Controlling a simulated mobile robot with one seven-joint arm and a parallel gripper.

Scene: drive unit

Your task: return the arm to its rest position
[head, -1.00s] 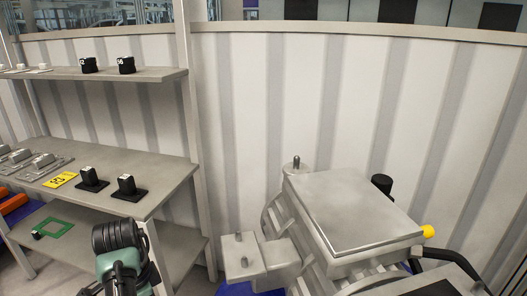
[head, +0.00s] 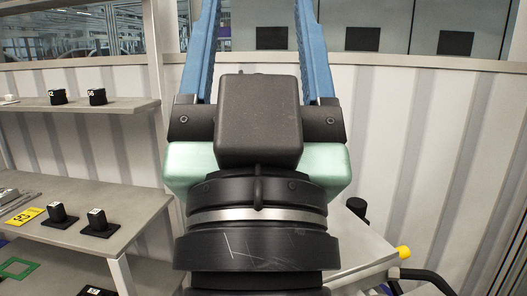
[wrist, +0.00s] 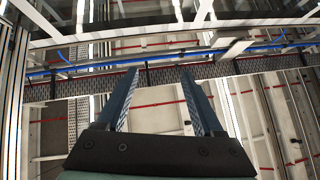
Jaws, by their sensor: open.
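My gripper (head: 258,40) stands upright in the middle of the head view, close to the camera. Its two blue fingers point up and are spread wide apart, with nothing between them. The fingertips are cut off by the top edge of the head view. In the wrist view my gripper (wrist: 160,88) is open and empty too, its fingers aimed up at the ceiling beams. My wrist and gripper body hide most of the grey drive unit (head: 362,252), which shows only at the lower right.
Left stands a shelf rack with an upper shelf (head: 75,106) and a lower shelf (head: 125,205). Small black blocks (head: 97,222) and a yellow tag (head: 25,216) lie there. A yellow knob (head: 403,252) and a black cylinder (head: 356,207) show at the right. A ribbed wall (head: 420,150) stands behind.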

